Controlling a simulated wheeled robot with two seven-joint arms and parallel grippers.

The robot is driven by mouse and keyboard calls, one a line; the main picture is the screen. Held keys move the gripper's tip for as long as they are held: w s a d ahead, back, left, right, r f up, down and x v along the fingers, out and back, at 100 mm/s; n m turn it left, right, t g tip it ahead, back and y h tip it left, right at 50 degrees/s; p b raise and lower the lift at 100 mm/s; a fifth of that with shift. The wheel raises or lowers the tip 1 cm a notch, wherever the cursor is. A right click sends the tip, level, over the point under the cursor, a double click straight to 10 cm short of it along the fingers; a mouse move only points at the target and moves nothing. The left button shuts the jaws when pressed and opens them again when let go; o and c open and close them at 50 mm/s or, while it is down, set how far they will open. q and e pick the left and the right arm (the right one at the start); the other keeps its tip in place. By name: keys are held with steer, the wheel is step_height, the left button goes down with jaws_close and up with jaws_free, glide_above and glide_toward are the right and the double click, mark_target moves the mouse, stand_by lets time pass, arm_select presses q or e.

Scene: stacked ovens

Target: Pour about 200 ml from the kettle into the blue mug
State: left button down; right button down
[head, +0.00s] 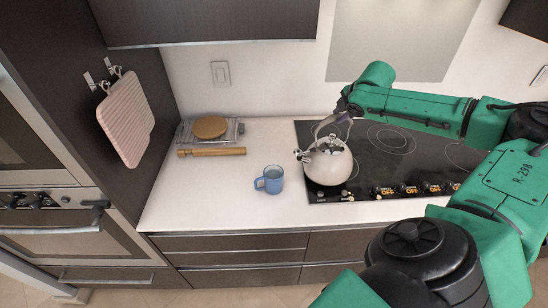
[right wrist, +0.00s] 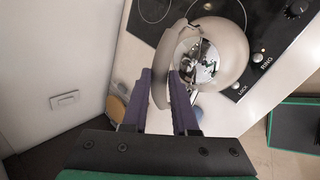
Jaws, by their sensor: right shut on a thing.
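The kettle (head: 328,165) is pale and shiny and sits at or just above the front-left corner of the cooktop, its spout toward the left. I cannot tell whether it touches the glass. My right gripper (head: 344,112) is shut on its handle from above; in the right wrist view the purple fingers (right wrist: 160,78) close around the handle, with the kettle body (right wrist: 222,52) beyond. The blue mug (head: 270,180) stands upright on the white counter, left of the kettle and apart from it, handle to the left. Its fill level is unclear. My left gripper is not in view.
A black cooktop (head: 430,160) with front knobs lies to the right. A rolling pin (head: 212,152) and a round wooden board (head: 210,127) on a rack lie at the back left. The counter around the mug is clear.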

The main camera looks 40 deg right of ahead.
steer(key=shift+w+a+r, duration=0.1)
steer(key=shift+w+r, duration=0.05)
stand_by(0.3)
step_height(320, 180, up, 5)
steer(key=shift+r, duration=0.1)
stand_by(0.7)
